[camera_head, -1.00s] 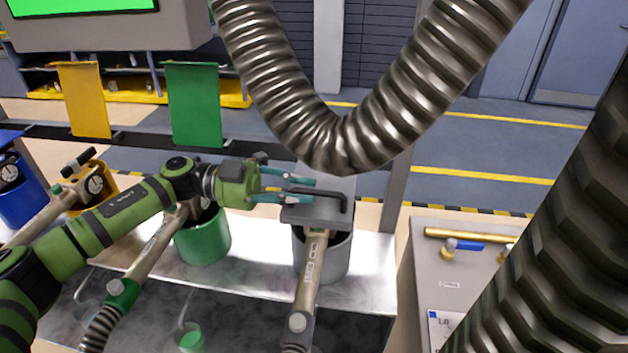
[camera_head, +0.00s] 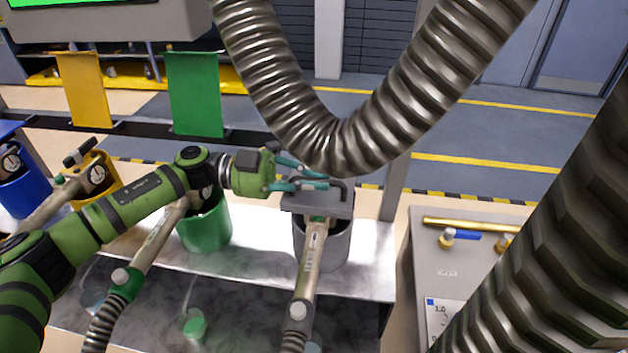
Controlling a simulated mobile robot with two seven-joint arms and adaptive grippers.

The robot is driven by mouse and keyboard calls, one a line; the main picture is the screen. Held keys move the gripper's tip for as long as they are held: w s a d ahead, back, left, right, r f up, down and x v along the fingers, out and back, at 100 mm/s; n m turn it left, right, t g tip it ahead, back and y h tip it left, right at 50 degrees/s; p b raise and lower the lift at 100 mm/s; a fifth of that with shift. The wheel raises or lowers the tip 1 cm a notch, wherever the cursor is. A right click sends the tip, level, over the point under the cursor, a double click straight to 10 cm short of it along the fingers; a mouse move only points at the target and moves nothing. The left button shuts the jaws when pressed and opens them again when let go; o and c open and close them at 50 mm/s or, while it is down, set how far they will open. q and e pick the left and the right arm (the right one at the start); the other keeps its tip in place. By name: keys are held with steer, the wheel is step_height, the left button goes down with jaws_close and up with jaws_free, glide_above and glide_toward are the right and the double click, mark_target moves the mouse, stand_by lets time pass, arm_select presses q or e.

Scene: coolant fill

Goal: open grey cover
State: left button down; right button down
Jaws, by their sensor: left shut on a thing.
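The grey cover (camera_head: 318,204) is a flat block with a dark bar handle, in the middle of the camera_head view. It sits over the grey bucket-like holder (camera_head: 337,250), which also holds a nozzle (camera_head: 309,265) with a hose. My left gripper (camera_head: 318,181) reaches in from the left, with its teal fingers shut on the left part of the cover's handle. The cover looks down, roughly level. A large hanging metal hose passes just above the gripper and partly hides the area behind it. My right gripper is not in view.
A thick corrugated hose (camera_head: 345,148) hangs low over the cover, and another fills the right side. Green (camera_head: 207,230), yellow (camera_head: 97,178) and blue (camera_head: 24,193) holders stand left on the metal bench (camera_head: 372,255). A grey cabinet (camera_head: 450,272) with brass fittings stands right.

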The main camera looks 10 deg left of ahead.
arm_select(q)
steer(key=w+r, duration=0.1)
steer(key=r, duration=0.1)
steer(key=w+r, duration=0.1)
steer(key=r, duration=0.1)
steer(key=w+r+p, duration=0.1)
steer(key=r, duration=0.1)
steer(key=shift+r, duration=0.2)
steer(key=shift+w+r, duration=1)
steer(key=shift+w, duration=0.05)
steer(key=c, duration=1.6)
jaws_free()
steer(key=a, duration=1.2)
steer(key=shift+s, duration=0.1)
